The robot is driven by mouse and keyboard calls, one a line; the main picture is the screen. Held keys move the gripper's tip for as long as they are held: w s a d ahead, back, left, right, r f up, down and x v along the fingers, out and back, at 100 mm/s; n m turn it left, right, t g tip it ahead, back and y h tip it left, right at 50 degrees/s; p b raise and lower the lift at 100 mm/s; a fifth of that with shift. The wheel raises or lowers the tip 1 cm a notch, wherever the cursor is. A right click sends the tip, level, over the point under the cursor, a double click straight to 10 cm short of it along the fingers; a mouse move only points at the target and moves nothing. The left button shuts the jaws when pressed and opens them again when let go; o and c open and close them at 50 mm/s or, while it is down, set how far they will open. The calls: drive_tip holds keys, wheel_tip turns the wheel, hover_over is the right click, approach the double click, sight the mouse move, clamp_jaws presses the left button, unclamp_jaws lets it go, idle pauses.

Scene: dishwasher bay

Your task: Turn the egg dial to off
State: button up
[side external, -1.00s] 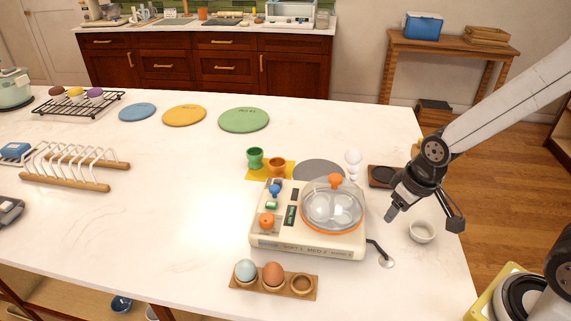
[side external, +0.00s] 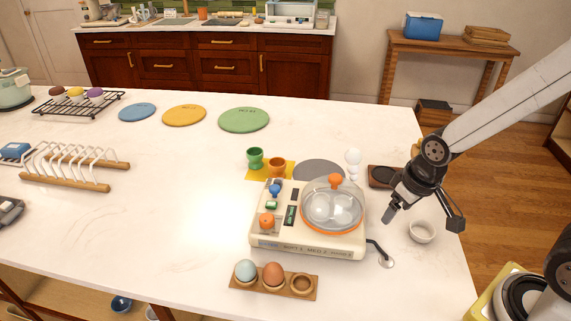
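The egg cooker (side external: 308,244) is a cream box on the white counter, with a clear domed lid (side external: 331,208) that has an orange knob on top. Pale eggs show through the lid. An orange dial (side external: 267,221) sits on the left of its top, with a blue knob (side external: 275,190) behind it and small dark and green panels beside it. The dial's setting is too small to read. My gripper (side external: 420,220) hangs in the air to the right of the cooker, apart from it and from the dial. Its fingers look spread, with nothing between them.
A wooden egg holder (side external: 257,287) with two eggs stands in front of the cooker. Green and orange egg cups (side external: 255,158) stand behind it. A white bowl (side external: 422,232) lies near my gripper. A toast rack (side external: 70,165) is at left. The counter between is clear.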

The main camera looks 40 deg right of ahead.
drive_tip(key=w+v, duration=0.2)
drive_tip(key=v, duration=0.6)
drive_tip(key=m+g, duration=0.3)
drive_tip(key=m, duration=1.5)
hover_over(267, 218)
wheel_tip(267, 218, down, 4)
drive_tip(key=shift+w+f, duration=0.1)
drive_tip(key=shift+f, duration=3.85)
clamp_jaws()
